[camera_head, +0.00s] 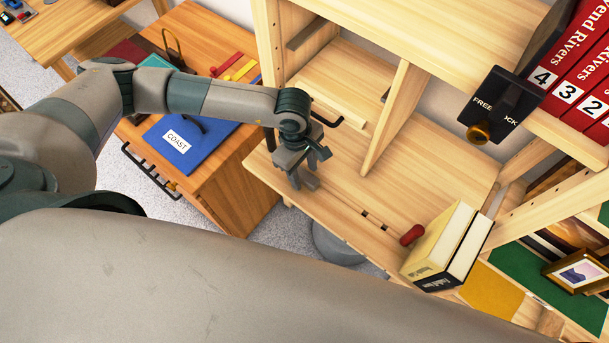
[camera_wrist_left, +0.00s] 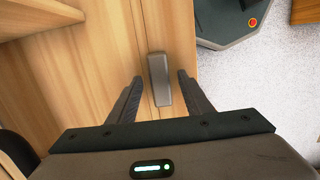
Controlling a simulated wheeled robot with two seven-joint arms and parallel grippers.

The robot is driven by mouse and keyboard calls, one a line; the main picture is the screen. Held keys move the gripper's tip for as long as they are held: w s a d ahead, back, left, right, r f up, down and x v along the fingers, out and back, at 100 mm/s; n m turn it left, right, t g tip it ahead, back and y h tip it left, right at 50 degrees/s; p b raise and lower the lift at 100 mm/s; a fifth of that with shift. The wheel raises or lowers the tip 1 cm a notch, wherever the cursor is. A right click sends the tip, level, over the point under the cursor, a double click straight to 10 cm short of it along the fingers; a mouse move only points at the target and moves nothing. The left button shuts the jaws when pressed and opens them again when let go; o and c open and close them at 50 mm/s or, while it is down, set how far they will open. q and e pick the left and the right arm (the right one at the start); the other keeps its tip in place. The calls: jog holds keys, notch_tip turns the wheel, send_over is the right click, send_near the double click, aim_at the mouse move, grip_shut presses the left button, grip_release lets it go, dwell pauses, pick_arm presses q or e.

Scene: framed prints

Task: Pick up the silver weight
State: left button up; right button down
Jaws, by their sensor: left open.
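The silver weight (camera_wrist_left: 159,80) is a small grey-brown bar in the left wrist view. It lies on the pale wooden shelf, close to its edge. My left gripper (camera_wrist_left: 158,92) is open, with one finger on each side of the bar and a gap on both sides. In the head view my left gripper (camera_head: 299,180) points down over the left end of the shelf board (camera_head: 430,185). There I cannot clearly tell the weight from the fingers. My right gripper is not in view.
An upright divider (camera_head: 396,115) rises behind the gripper. A wooden desk with a blue folder (camera_head: 188,140) is at left. The shelf's middle is mostly clear.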

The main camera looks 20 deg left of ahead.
pick_arm(q)
grip_shut()
jog(key=shift+r, duration=0.1)
dwell(0.4)
